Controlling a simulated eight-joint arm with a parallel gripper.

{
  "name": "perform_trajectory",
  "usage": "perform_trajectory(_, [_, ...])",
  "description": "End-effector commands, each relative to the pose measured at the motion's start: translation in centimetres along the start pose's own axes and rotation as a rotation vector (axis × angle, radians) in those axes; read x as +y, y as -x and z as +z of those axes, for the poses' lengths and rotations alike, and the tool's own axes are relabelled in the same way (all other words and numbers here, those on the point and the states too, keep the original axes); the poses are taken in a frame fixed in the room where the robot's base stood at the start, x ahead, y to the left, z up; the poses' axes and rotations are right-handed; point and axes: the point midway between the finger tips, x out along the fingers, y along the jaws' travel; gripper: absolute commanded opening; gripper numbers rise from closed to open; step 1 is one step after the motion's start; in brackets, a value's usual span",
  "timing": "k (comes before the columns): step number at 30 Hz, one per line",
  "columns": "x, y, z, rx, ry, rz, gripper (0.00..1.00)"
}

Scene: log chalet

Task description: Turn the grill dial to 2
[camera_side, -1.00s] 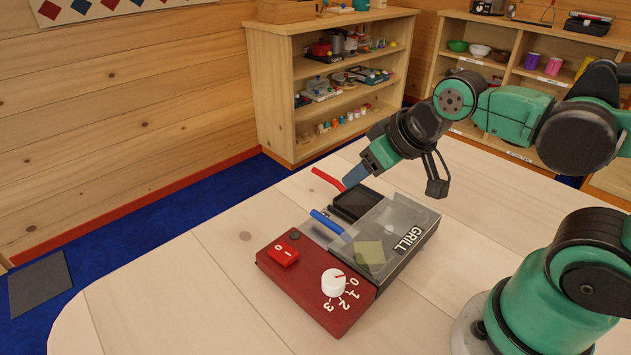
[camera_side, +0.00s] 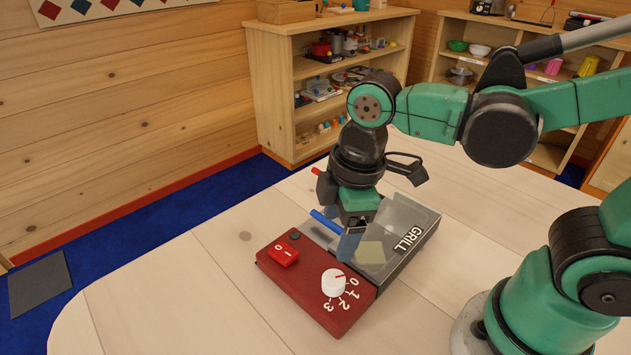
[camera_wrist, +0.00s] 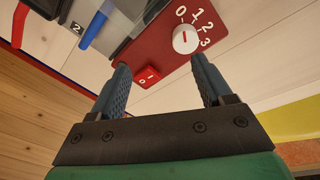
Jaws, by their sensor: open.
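The grill's red control panel (camera_side: 309,298) lies on the table. Its white dial (camera_side: 333,283) bears a red mark, with the figures 0, 1, 2 and 3 printed around it. In the wrist view the mark on the dial (camera_wrist: 186,39) points near the 0. The red rocker switch (camera_side: 284,254) is marked 0 and 1. My gripper (camera_side: 350,245) points down over the grill body (camera_side: 408,262), behind the dial and apart from it. In the wrist view my gripper (camera_wrist: 163,85) has its two fingers apart with nothing between them; the dial lies beyond the right fingertip.
A blue handle (camera_side: 325,221) sticks up from the grill close to my gripper, and a red handle (camera_side: 316,171) shows behind it. The pale table (camera_side: 200,300) is clear left and in front of the panel. Shelves (camera_side: 275,95) stand behind.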

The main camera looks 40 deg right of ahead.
Motion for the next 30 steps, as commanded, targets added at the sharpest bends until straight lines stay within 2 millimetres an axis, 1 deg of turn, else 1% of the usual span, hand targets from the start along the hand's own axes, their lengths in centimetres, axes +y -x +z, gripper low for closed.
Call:
perform_trajectory(1, [-0.9, -0.3, -0.6, -0.036, 0.118, -0.039, 0.72])
perform_trajectory(3, [-1.8, -0.5, -0.9, -0.073, 0.238, -0.081, 0.72])
perform_trajectory(6, [-2.4, -0.8, -1.0, -0.098, 0.323, -0.111, 0.72])
perform_trajectory(11, [-2.6, -2.0, -0.9, -0.102, 0.334, -0.116, 0.72])
perform_trajectory(21, [-2.9, -5.3, -0.5, -0.101, 0.329, -0.114, 0.72])
perform_trajectory(24, [-2.9, -5.9, -0.4, -0.1, 0.329, -0.114, 0.72])
perform_trajectory(30, [-3.0, -6.2, -0.3, -0.1, 0.328, -0.113, 0.72])
